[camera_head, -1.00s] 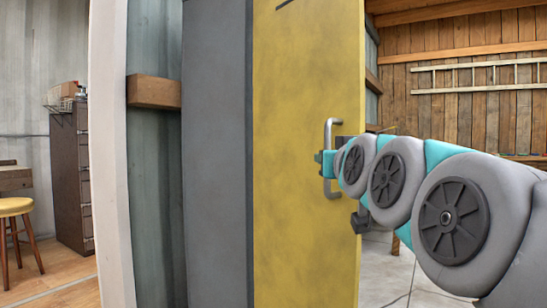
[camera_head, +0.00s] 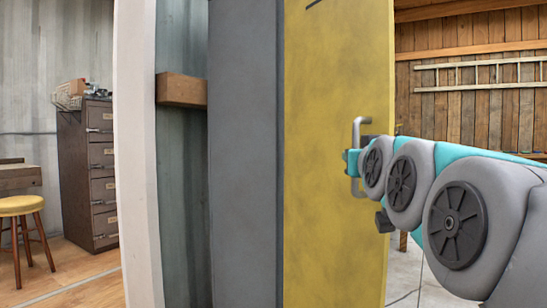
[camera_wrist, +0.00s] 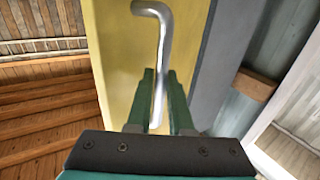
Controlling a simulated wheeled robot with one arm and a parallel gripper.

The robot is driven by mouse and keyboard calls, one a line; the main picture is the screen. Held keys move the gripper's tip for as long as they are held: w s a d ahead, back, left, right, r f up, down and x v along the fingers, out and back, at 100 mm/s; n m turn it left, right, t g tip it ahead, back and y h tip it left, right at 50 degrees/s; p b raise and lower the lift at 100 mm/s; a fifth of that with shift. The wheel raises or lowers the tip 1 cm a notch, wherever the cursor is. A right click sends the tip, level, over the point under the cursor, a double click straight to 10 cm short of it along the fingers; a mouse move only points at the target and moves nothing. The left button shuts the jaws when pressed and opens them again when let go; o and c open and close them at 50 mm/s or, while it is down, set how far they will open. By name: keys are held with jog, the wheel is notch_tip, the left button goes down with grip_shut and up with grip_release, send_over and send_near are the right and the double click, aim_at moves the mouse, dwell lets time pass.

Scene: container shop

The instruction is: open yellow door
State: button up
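The yellow door (camera_head: 335,150) stands upright in the middle of the head view, with a grey panel (camera_head: 243,150) along its left side. Its silver bar handle (camera_head: 357,132) is near the door's right edge and also shows in the wrist view (camera_wrist: 152,8). My gripper (camera_head: 352,163) is at the handle, reached from the right by my arm. In the wrist view its two green fingers (camera_wrist: 160,75) stand on either side of the bar, close against it. The arm hides part of the door's right edge.
A wood-walled space with a ladder (camera_head: 480,77) shows past the door's right edge. At left are a white post (camera_head: 138,150), a wooden block (camera_head: 181,89), a brown drawer cabinet (camera_head: 88,170) and a yellow-topped stool (camera_head: 20,206).

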jog(key=shift+o, duration=0.6)
jog(key=s, duration=0.7)
jog(key=shift+s+a, duration=0.3)
jog(key=shift+s, duration=0.1)
